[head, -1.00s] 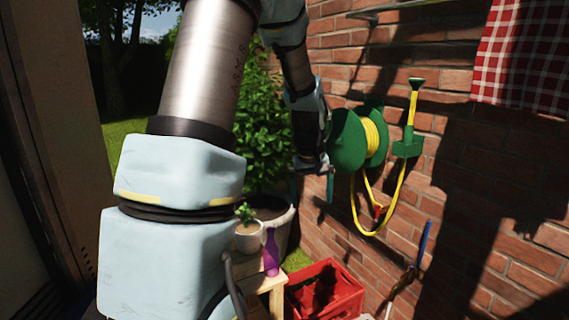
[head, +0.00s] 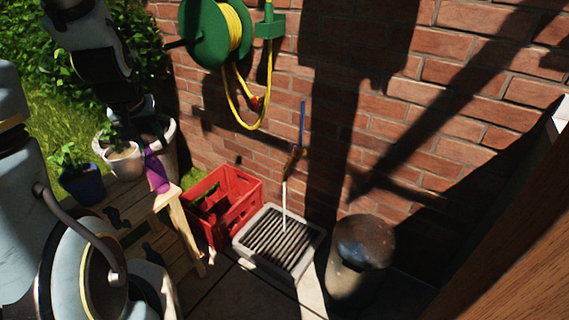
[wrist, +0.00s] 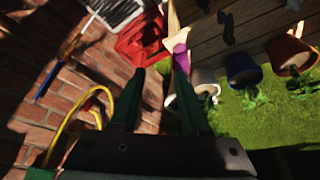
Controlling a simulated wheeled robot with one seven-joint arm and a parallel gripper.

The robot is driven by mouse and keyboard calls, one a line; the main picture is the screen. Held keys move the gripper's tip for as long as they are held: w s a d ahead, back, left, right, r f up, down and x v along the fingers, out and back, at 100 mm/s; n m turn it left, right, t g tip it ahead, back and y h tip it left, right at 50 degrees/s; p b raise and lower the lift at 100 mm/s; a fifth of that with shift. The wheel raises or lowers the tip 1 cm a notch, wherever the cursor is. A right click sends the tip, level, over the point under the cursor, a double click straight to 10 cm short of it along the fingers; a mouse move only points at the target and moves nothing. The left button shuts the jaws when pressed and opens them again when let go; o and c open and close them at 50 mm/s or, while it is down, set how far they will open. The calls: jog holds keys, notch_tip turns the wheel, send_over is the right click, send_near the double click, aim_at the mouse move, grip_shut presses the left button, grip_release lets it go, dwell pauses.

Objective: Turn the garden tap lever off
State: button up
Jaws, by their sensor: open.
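The brass garden tap (head: 294,160) sticks out low on the brick wall, with its long blue lever (head: 302,122) pointing up. A thin white stream of water (head: 284,207) falls from it to the drain grate (head: 247,248). In the wrist view the tap (wrist: 70,45), lever (wrist: 45,82) and stream (wrist: 90,20) are at the upper left. My gripper (wrist: 160,72) is open with nothing visible between its fingers. It is well apart from the tap, to its left in the head view, near the plant pots.
The green hose reel (head: 203,35) with a yellow hose (head: 232,105) hangs above left of the tap. A red crate (head: 240,210), a wooden stand (head: 185,225) with pots and a purple bottle (head: 156,172) stand left. A dark round-topped bin (head: 362,245) stands right of the drain.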

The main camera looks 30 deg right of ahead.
jog(key=w+d+f+m+t+h+b, duration=0.1)
jog(key=w+d+f+t+b, duration=0.1)
jog(key=w+d+f+b, duration=0.55)
jog(key=m+t+h+b, duration=0.5)
jog(key=h+b, duration=0.6)
jog(key=b, duration=0.8)
send_near(290, 155)
jog(key=shift+n+t, duration=0.3)
jog(key=shift+n, duration=0.3)
jog(key=x, duration=0.3)
jog(key=b+x, duration=0.1)
jog(key=x, duration=0.2)
jog(key=f+x, duration=0.1)
jog(key=x, duration=0.3)
jog(key=shift+s+d+b, duration=0.1)
jog(key=shift+d+b, duration=0.05)
jog(key=shift+b, duration=0.2)
grip_shut()
